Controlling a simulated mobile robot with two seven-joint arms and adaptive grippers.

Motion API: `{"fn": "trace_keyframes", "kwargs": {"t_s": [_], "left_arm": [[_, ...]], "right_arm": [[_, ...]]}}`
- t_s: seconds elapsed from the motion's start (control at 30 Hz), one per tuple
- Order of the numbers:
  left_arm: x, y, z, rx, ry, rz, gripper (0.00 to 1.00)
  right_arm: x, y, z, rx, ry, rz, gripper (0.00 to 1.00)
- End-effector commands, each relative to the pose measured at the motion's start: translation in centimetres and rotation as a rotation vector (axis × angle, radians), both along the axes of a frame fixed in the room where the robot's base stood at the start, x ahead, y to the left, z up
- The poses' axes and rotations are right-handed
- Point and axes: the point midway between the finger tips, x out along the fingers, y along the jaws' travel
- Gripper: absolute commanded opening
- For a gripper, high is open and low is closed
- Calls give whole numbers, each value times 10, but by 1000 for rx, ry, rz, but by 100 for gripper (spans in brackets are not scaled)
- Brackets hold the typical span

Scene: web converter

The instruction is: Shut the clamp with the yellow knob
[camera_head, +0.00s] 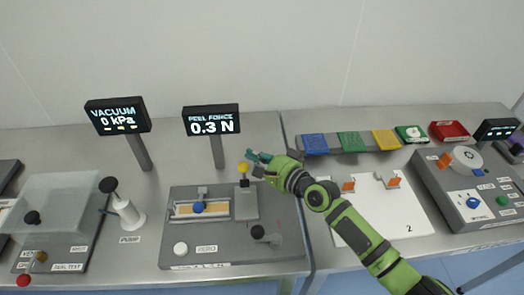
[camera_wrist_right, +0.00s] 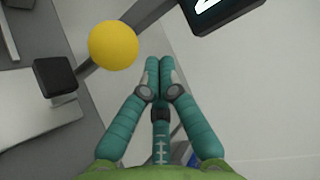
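The yellow knob (camera_head: 244,168) is a ball on top of a short dark upright lever, above a grey clamp block (camera_head: 245,205) on the peel-force unit. My right gripper (camera_head: 256,157) is just right of the knob and slightly above it in the head view. In the wrist view the knob (camera_wrist_right: 114,45) is left of my teal fingertips (camera_wrist_right: 159,62), with a gap between them in the picture. The two fingertips are together with nothing visible between them. My left gripper is not in view.
The peel-force display (camera_head: 211,121) stands on a post behind the clamp. A black-knobbed lever (camera_head: 262,234) and a white zero button (camera_head: 180,248) are in front. A pump (camera_head: 126,208) is to the left. A white board (camera_head: 395,215) with orange clips lies right, partly behind my arm.

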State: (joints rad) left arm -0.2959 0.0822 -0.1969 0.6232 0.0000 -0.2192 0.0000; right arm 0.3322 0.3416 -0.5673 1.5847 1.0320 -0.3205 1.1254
Motion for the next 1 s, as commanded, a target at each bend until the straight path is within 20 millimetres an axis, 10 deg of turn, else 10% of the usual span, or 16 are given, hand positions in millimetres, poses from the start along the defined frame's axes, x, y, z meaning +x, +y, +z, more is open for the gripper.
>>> {"fn": "trace_keyframes", "kwargs": {"t_s": [0.6, 1.0], "left_arm": [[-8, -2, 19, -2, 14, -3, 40], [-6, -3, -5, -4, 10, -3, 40]], "right_arm": [[-22, 4, 6, 2, -2, 0, 0], [-21, 4, 4, 3, -70, 0, 0]]}}
